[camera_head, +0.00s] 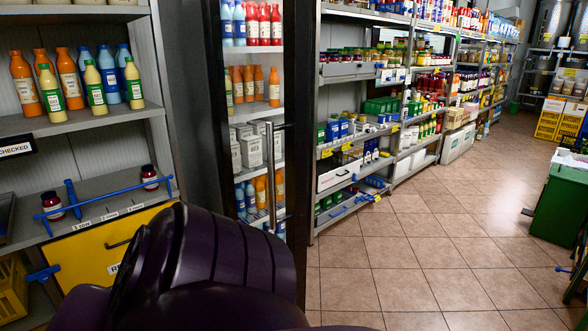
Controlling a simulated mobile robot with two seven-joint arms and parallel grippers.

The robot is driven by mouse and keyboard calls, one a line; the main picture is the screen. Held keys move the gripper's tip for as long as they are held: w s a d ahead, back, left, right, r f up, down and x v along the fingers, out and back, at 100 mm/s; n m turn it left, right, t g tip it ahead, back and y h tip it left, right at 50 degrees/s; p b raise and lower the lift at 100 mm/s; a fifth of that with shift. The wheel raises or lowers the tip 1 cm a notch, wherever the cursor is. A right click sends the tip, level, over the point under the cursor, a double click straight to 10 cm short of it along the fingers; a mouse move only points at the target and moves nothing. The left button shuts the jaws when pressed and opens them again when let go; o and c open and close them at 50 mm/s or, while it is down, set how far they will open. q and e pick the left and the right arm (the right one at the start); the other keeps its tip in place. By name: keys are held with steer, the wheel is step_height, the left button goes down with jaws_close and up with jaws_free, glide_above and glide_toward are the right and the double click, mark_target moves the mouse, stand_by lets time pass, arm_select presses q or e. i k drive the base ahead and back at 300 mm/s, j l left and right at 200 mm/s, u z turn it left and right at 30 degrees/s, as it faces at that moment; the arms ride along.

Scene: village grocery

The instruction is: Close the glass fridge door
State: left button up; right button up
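The glass fridge door (299,130) stands left of centre in a tall dark frame. A vertical metal handle (270,175) shows on it. Bottles and white cartons are visible through or behind the glass. I cannot tell from this view how far the door stands open. A dark purple link of my arm covers the bottom left and hides the lower part of the fridge. Neither of my grippers shows, so their distance to the handle cannot be seen.
At left, a shelf (95,123) holds several bottles above a yellow panel (85,255). Stocked racks (348,73) run back to the right of the fridge. The tiled floor (430,250) is clear in the middle. A green crate (556,205) stands at the right.

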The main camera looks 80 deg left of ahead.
mark_target(296, 13)
steer(key=u, duration=2.8)
